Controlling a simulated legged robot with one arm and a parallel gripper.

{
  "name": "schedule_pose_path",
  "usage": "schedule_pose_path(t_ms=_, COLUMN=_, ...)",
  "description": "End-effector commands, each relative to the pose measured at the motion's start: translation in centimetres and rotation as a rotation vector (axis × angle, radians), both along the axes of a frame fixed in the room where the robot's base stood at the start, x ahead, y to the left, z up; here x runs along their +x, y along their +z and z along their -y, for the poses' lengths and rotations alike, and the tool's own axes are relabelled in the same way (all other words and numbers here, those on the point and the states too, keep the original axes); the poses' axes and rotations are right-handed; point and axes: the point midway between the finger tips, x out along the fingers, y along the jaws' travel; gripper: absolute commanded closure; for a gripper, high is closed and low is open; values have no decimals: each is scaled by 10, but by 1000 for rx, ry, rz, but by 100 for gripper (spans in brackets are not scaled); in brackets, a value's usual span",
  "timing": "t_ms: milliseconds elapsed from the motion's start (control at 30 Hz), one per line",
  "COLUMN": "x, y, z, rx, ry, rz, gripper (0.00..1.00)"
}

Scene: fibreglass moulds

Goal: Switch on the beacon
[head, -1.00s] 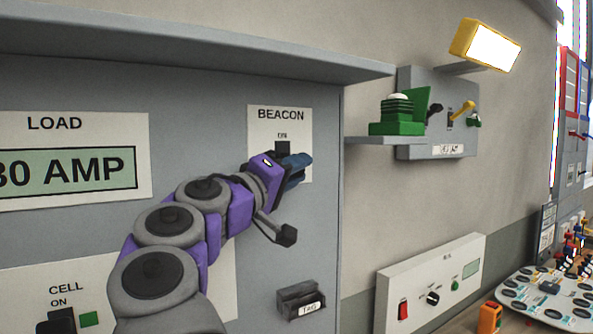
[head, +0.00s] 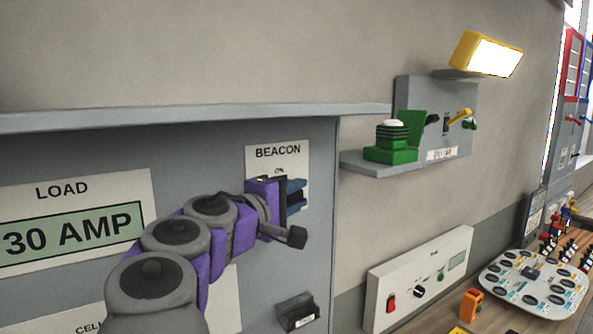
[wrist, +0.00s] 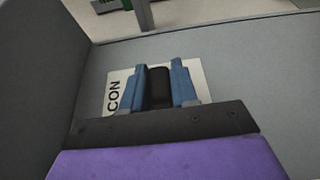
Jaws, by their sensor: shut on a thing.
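The beacon switch is a black lever (wrist: 160,88) on the white BEACON plate (head: 278,154) of the grey panel. In the wrist view it stands between the two blue fingers of my gripper, which is shut on it. In the head view my gripper (head: 294,194) is at the plate just below the ON mark, and it hides the switch. The plate also shows in the wrist view (wrist: 115,86), with part of its lettering covered. Whether the lever is up or down cannot be told.
A grey ledge (head: 200,114) juts out above the panel. A LOAD plate (head: 75,215) is to the left, and a tag holder (head: 297,312) is below. A shelf (head: 365,168) with a green device (head: 390,145) is to the right. A lit yellow lamp (head: 487,54) hangs above it.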

Motion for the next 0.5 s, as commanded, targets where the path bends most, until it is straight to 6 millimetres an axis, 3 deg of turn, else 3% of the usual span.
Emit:
schedule_pose_path(t_ms=33, x=0, y=10, z=-3, rx=-19, ry=6, rz=-31, gripper=100)
schedule_pose_path(t_ms=500, x=3, y=24, z=-5, rx=-215, ry=6, rz=-320, gripper=100)
